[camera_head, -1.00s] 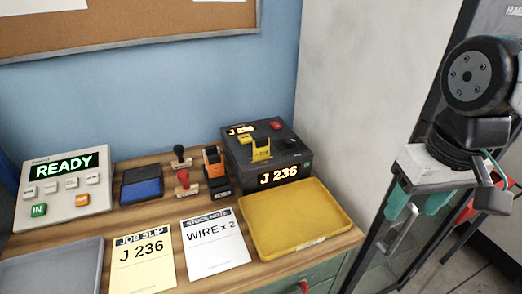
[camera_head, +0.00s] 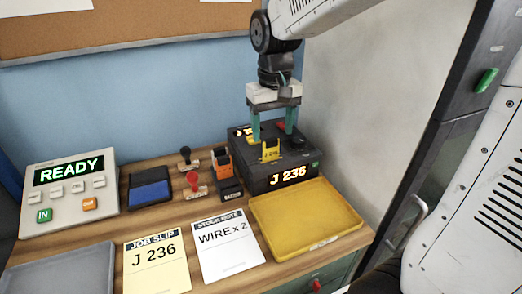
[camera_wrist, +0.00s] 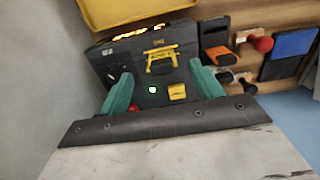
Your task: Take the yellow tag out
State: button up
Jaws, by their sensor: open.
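The yellow tag (camera_head: 270,151) stands upright in the top of a black machine (camera_head: 258,180) whose front display reads "J 236". In the wrist view the tag (camera_wrist: 161,60) sits beyond the fingertips, near the machine's display side. My gripper (camera_head: 273,137) is open above the machine, with its teal fingers spread on either side and nothing between them. In the wrist view my gripper (camera_wrist: 162,88) points down at the machine top. The tag is apart from both fingers. The lower part of the tag is hidden in the machine.
A yellow tray (camera_head: 306,217) lies in front of the machine. A console (camera_head: 70,187) reads "READY". A wall rises close on the right.

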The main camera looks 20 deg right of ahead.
aim_at(271, 138)
jog(key=f, duration=0.6)
jog(key=shift+w, duration=0.2)
jog(key=shift+a, duration=0.1)
jog(key=c, duration=1.1)
jog(key=shift+r, duration=0.1)
jog(key=shift+r, duration=0.6)
notch_tip(271, 138, up, 2)
jog(key=shift+s+r, duration=0.1)
jog(key=shift+r, duration=0.1)
jog(key=shift+s+a+r, duration=0.1)
jog(key=shift+s+r, duration=0.1)
jog(key=shift+s, duration=2.45)
jog(key=shift+s+r, duration=0.2)
jog(key=shift+s, duration=2.4)
jog(key=shift+s+a+r, duration=0.1)
jog(key=shift+s+r, duration=0.1)
jog(key=shift+s, duration=2.45)
